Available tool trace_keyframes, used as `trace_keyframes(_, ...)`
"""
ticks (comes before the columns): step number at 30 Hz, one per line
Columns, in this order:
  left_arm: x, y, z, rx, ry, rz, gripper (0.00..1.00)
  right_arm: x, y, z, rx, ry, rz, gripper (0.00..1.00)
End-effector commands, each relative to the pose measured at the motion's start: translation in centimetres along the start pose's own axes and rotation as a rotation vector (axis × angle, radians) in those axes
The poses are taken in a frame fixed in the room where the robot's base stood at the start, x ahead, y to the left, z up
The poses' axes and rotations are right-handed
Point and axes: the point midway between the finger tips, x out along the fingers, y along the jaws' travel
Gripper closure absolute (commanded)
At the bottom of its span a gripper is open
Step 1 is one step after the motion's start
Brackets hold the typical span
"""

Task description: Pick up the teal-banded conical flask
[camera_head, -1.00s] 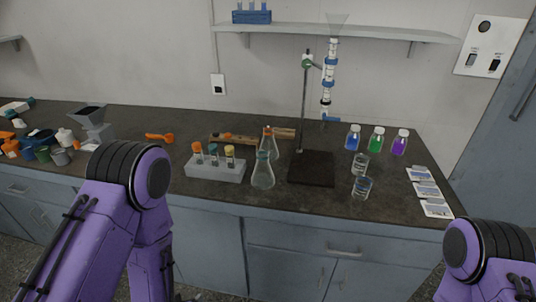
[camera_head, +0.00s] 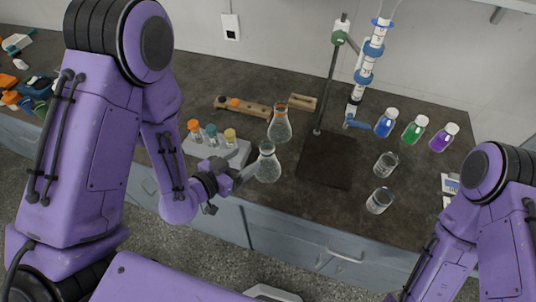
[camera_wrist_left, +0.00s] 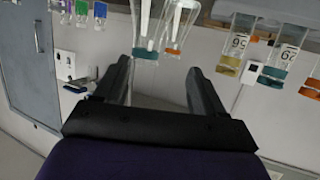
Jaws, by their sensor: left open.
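The teal-banded conical flask (camera_head: 267,168) is clear glass and stands upright on the dark bench top, in front of a second flask with an orange band (camera_head: 281,128). In the left wrist view, which looks upside down, the teal-banded flask (camera_wrist_left: 147,30) and the orange-banded flask (camera_wrist_left: 177,28) show side by side beyond the fingers. My left gripper (camera_head: 232,185) is open and empty, just left of the teal-banded flask; its two fingers also show in the left wrist view (camera_wrist_left: 160,68). My right arm is at the right; its gripper is out of view.
A light rack (camera_head: 222,152) with capped tubes stands close behind the left gripper. A retort stand (camera_head: 328,160) holds a column right of the flasks. Two glass beakers (camera_head: 380,201) and several coloured bottles (camera_head: 414,129) stand farther right. A wooden holder (camera_head: 245,107) lies behind.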

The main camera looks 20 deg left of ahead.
Motion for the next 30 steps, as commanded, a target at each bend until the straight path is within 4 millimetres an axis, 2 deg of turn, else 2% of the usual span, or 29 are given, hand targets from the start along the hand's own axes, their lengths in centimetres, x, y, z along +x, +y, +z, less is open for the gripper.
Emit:
trace_keyframes(2, 1.0, 0.8, -0.1, 0.021, 0.003, 0.018, 0.30, 0.9, 0.0, 0.5, -0.001, -0.002, 0.001, 0.57)
trace_keyframes(6, 3.9, 1.5, 0.2, 0.030, 0.006, 0.031, 0.30, 4.0, -0.3, 1.8, -0.001, -0.003, 0.001, 0.57)
trace_keyframes(12, 5.6, 1.4, 0.2, 0.028, 0.005, 0.030, 0.30, 7.7, -0.6, 3.3, -0.001, -0.002, 0.001, 0.57)
trace_keyframes(15, 5.8, 1.3, -0.1, 0.024, 0.001, 0.025, 0.30, 8.6, -0.7, 3.7, 0.000, -0.002, 0.001, 0.57)
trace_keyframes(20, 6.5, 1.4, -0.7, 0.021, -0.004, 0.024, 0.30, 8.2, -0.7, 3.5, 0.000, -0.002, 0.001, 0.57)
trace_keyframes(24, 9.1, 1.9, -1.1, 0.021, -0.006, 0.026, 0.30, 6.8, -0.6, 2.9, 0.000, -0.002, 0.001, 0.57)
trace_keyframes(27, 10.6, 1.8, -0.9, 0.022, -0.005, 0.025, 0.30, 6.7, -0.6, 2.9, 0.000, -0.001, 0.001, 0.57)
trace_keyframes(30, 11.1, 1.8, -0.7, 0.021, -0.004, 0.025, 0.30, 6.8, -0.6, 2.9, 0.000, -0.001, 0.001, 0.57)
